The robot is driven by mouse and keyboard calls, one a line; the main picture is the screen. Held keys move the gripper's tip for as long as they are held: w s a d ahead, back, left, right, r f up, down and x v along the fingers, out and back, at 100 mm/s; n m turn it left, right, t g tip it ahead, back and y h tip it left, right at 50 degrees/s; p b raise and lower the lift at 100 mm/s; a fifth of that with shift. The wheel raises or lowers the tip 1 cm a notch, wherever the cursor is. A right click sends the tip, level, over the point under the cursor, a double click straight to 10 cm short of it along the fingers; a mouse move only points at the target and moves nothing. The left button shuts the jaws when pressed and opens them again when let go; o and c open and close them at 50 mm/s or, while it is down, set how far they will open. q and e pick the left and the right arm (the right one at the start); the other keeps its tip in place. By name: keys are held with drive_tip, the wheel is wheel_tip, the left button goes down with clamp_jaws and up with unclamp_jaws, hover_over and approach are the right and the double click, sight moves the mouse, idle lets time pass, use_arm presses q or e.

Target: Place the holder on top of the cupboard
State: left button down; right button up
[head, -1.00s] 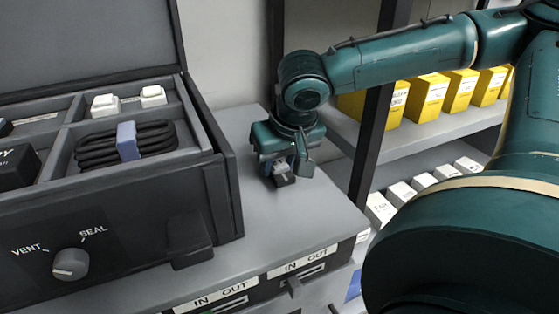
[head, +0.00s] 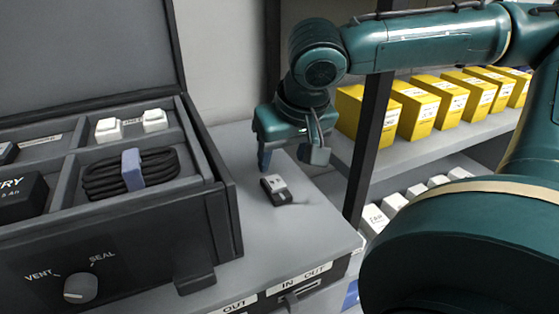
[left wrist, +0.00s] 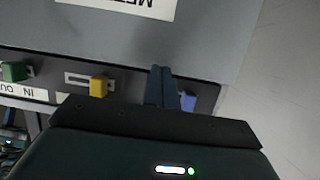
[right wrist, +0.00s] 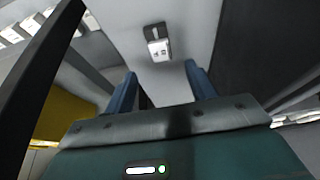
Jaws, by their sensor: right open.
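The holder (head: 276,190), a small black piece with a light grey block and label, lies on the grey cupboard top (head: 300,236), right of the open case. My right gripper (head: 290,158) is above and behind it with fingers apart and empty. In the right wrist view the holder (right wrist: 158,45) lies beyond the open fingertips (right wrist: 162,80), clear of them. My left gripper is outside the head view. In the left wrist view its dark blue fingers (left wrist: 160,86) are together, with nothing visible between them, over a drawer front.
The open case (head: 210,225) with a VENT/SEAL knob (head: 80,288) and a coiled black cable (head: 105,180) stands left of the holder. A dark post (head: 370,135) and shelves with yellow boxes (head: 412,108) stand on the right. Cupboard top in front of the holder is clear.

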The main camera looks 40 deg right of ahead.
drive_tip(key=shift+p+v, duration=0.4)
drive_tip(key=shift+v, duration=1.3)
